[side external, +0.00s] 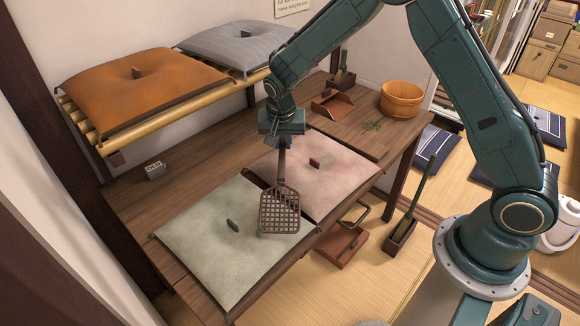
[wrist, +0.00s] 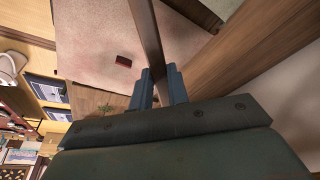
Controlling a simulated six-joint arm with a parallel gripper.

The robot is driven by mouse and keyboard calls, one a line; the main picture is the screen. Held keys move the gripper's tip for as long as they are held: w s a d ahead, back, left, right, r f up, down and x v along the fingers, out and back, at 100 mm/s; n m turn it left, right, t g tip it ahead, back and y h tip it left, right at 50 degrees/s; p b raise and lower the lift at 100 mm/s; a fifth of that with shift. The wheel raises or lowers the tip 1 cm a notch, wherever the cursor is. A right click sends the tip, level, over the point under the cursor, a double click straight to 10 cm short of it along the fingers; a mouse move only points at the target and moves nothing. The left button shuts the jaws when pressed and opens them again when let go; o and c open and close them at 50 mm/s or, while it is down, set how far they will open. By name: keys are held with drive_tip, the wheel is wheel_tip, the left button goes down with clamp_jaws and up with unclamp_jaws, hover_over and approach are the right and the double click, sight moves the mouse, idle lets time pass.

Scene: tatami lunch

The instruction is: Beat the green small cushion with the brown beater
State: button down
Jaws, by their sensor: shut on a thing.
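The green small cushion (side external: 210,245) lies flat on the front left of the wooden table, with a dark green tuft near its middle. My gripper (side external: 283,143) is above the table and shut on the handle of the brown beater (side external: 280,211). The handle also shows between the fingers in the wrist view (wrist: 147,45). The beater's lattice head hangs downward over the green cushion's right edge, by the pink cushion (side external: 318,182). I cannot tell whether the head touches the green cushion. The wrist view shows the pink cushion (wrist: 90,45) below the gripper.
An orange cushion (side external: 140,88) and a grey cushion (side external: 235,47) lie on a slatted shelf at the back. A small card block (side external: 154,170), a wooden tub (side external: 401,99) and a dustpan (side external: 333,103) stand on the table (side external: 140,205). Another dustpan (side external: 342,243) is on the floor.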

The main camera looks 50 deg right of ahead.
wheel_tip(320, 180, down, 3)
drive_tip(key=shift+r, duration=0.1)
wheel_tip(320, 180, up, 9)
drive_tip(key=shift+f, duration=0.1)
idle(0.3)
wheel_tip(320, 180, down, 9)
drive_tip(key=shift+f, duration=0.1)
wheel_tip(320, 180, up, 9)
drive_tip(key=shift+r, duration=0.1)
idle(0.5)
drive_tip(key=shift+a, duration=0.15)
